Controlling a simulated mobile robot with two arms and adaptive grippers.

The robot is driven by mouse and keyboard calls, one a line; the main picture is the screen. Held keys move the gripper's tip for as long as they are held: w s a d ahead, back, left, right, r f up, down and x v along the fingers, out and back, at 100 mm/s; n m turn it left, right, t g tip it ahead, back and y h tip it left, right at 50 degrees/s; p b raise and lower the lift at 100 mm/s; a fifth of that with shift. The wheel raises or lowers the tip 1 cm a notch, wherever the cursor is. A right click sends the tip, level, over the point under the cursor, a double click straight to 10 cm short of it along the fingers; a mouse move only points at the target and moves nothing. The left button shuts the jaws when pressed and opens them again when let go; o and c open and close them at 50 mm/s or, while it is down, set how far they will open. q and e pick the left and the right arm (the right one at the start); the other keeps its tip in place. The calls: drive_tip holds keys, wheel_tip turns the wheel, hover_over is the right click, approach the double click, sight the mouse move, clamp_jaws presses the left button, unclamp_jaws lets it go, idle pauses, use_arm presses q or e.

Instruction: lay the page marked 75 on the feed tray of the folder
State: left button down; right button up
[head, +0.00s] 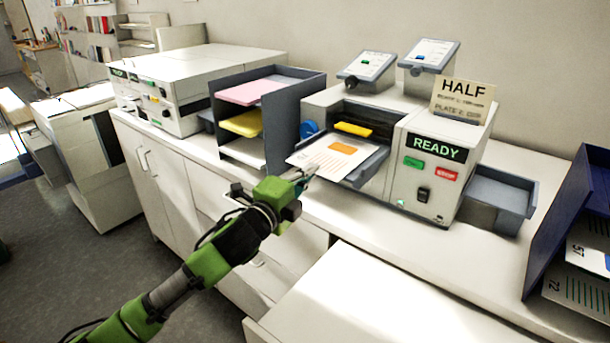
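A white page (315,163) with printed lines and an orange block lies over the dark feed tray (366,170) of the folder (395,140). Its front left part sticks out past the tray. No number on it can be read. My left gripper (304,176) is at the page's near edge, its fingers small and partly hidden by its own body. Whether they grip the page or just touch it cannot be told. The folder's display reads READY and a card (463,100) on top reads HALF. My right gripper is out of view.
A grey sorter (312,83) with pink, yellow and white paper stands left of the folder. A grey output tray (500,190) is at its right. A dark blue rack (566,200) at far right holds numbered pages (570,292). The near white surface (370,300) is bare.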

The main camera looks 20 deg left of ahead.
use_arm(q)
drive_tip(key=shift+f, duration=0.1)
drive_tip(key=c, duration=2.2)
unclamp_jaws()
drive_tip(key=v, duration=1.2)
drive_tip(key=shift+s, duration=0.1)
drive_tip(key=shift+f, duration=0.1)
